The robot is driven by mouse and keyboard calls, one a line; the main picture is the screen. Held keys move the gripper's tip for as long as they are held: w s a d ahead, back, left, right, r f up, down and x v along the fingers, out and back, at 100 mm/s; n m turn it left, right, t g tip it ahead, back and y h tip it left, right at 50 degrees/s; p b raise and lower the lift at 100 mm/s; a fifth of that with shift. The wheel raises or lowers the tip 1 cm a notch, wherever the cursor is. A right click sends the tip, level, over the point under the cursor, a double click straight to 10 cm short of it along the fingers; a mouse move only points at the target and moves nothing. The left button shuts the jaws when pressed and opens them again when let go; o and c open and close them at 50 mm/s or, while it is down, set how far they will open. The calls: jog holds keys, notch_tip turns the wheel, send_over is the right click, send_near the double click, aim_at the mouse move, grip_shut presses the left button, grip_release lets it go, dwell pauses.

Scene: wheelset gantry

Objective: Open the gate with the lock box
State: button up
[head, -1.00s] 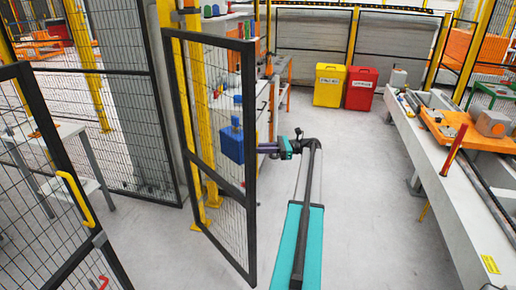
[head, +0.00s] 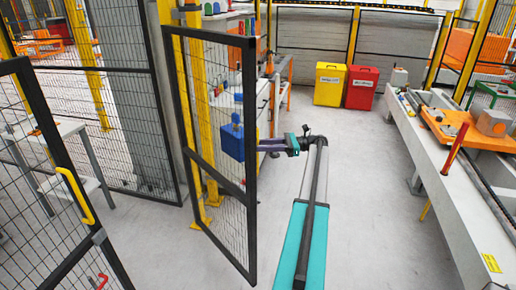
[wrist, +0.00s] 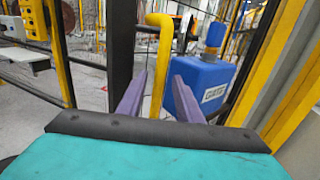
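The mesh gate (head: 250,190) with a black frame stands at an angle, swung out from the fence line, in the middle of the head view. The blue lock box (head: 232,142) shows at its free edge. In the wrist view the lock box (wrist: 208,85) carries a "GATE" label and stands right of my fingers. A yellow handle (wrist: 160,60) rises between the two purple fingers of my gripper (wrist: 158,88). The fingers are apart, with a visible gap left of the handle. In the head view the gate frame partly hides my gripper's tips.
Another mesh panel with a yellow handle (head: 76,197) stands at the left. A long grey bench (head: 450,190) with orange fixtures runs along the right. Yellow (head: 329,84) and red (head: 361,88) bins stand at the back.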

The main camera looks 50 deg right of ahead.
jog(key=b+v, duration=0.1)
jog(key=v, duration=0.3)
jog(key=shift+s+d, duration=0.1)
jog(key=shift+d, duration=0.15)
